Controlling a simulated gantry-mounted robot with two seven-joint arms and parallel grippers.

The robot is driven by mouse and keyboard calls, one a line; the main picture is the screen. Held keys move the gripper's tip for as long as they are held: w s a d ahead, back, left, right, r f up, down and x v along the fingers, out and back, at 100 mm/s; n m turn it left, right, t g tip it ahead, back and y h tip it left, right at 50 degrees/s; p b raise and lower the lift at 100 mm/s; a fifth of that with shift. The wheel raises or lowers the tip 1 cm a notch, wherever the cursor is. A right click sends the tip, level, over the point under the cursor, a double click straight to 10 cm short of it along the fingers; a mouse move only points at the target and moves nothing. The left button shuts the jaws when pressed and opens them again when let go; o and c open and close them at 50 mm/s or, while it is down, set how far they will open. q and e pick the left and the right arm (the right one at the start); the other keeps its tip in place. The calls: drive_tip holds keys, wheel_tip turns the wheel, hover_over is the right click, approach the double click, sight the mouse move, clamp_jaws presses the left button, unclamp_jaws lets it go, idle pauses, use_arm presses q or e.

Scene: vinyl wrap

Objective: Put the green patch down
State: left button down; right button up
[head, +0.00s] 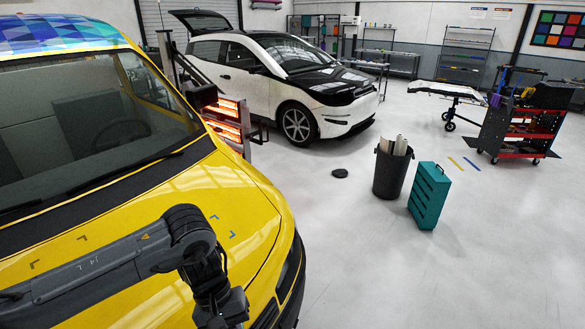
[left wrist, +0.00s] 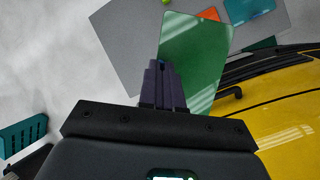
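The green patch (left wrist: 205,55) is a flat, see-through green sheet. It fills the upper middle of the left wrist view. My left gripper (left wrist: 163,66) has its two fingers close together on the sheet's near left edge and appears shut on it. In the head view my left arm reaches over the yellow car's hood (head: 233,190), with its wrist bent down near the bottom edge. Its fingertips and the patch are not visible there. My right gripper is in neither view.
A grey board (left wrist: 128,38) lies beyond the patch, with an orange piece (left wrist: 209,14) and a blue piece (left wrist: 243,9) near it. Blue and dark corner marks are on the hood. A dark bin (head: 391,176) and teal case (head: 429,196) stand on open floor.

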use_arm(q)
drive_tip(key=a+f, duration=0.1)
drive_tip(key=s+a+f+m, duration=0.1)
drive_tip(key=f, duration=0.1)
drive_tip(key=shift+s+g, duration=0.15)
drive_tip(key=shift+g, duration=0.15)
drive_tip(key=a+f, duration=0.1)
drive_tip(key=a, duration=0.7)
wheel_tip(320, 180, up, 13)
drive_tip(key=s+y+p, duration=0.1)
drive_tip(key=s+p, duration=0.1)
drive_tip(key=p, duration=2.1)
drive_tip(key=shift+r, duration=0.2)
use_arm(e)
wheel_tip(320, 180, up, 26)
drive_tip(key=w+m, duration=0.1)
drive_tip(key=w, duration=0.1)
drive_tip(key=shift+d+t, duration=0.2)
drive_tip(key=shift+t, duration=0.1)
